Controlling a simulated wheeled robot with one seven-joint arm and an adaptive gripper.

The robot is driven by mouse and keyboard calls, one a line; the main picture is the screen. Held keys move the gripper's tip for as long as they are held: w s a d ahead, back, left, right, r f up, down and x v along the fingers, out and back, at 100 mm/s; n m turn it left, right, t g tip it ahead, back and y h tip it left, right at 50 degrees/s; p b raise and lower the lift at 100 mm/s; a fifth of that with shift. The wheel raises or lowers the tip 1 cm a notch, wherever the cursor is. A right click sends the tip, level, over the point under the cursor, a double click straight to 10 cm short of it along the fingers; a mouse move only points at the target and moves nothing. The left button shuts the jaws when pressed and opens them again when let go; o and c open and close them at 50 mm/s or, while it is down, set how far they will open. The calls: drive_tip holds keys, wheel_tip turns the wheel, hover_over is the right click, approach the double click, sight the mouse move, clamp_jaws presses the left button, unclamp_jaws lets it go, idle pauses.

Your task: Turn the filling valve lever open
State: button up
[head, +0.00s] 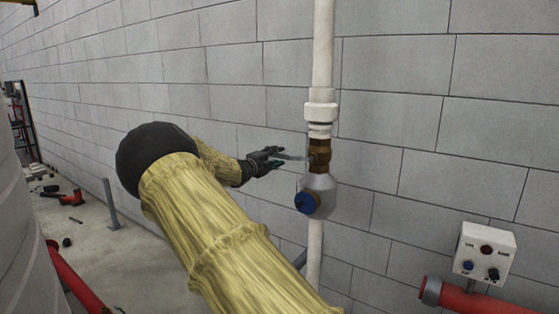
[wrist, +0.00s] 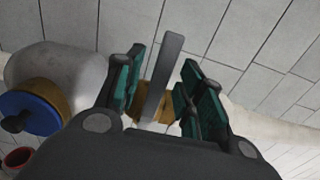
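The filling valve's brass body (head: 319,152) sits on the vertical white pipe (head: 322,50). Its flat grey lever (head: 291,157) sticks out to the left, roughly level, toward my gripper (head: 270,160). In the wrist view the lever (wrist: 164,78) stands between the two green-padded fingers of my gripper (wrist: 161,82). A gap shows on each side, so the fingers are open around it and do not appear to touch it. The brass body (wrist: 152,106) is partly hidden behind the fingers.
Just below the valve is a grey fitting (head: 322,187) with a blue cap (head: 306,203); the cap is left of the fingers in the wrist view (wrist: 30,112). A block wall (head: 420,130) stands close behind. A control box (head: 485,252) and red pipe (head: 470,300) are lower right.

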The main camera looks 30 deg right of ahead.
drive_tip(key=shift+w+d, duration=0.25)
drive_tip(key=shift+d, duration=0.35)
drive_tip(key=shift+c, duration=0.4)
clamp_jaws()
